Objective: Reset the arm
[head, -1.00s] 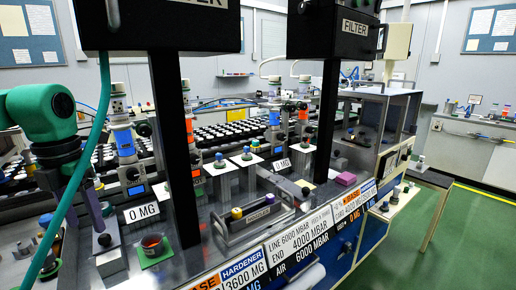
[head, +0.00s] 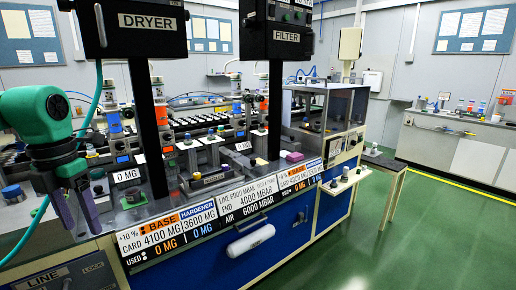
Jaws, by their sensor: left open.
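My left arm comes in from the left in the head view, with a green wrist joint. My left gripper (head: 78,212) hangs below it with two purple-grey fingers spread apart and nothing between them. It is over the left front end of the dispensing bench (head: 107,222). My right gripper is not in view.
The black DRYER box (head: 146,22) and FILTER box (head: 286,38) stand on dark posts above the bench. A white roll (head: 250,241) hangs on the bench front. A small side table (head: 383,162) stands at its right end. Green floor (head: 400,240) is open at right.

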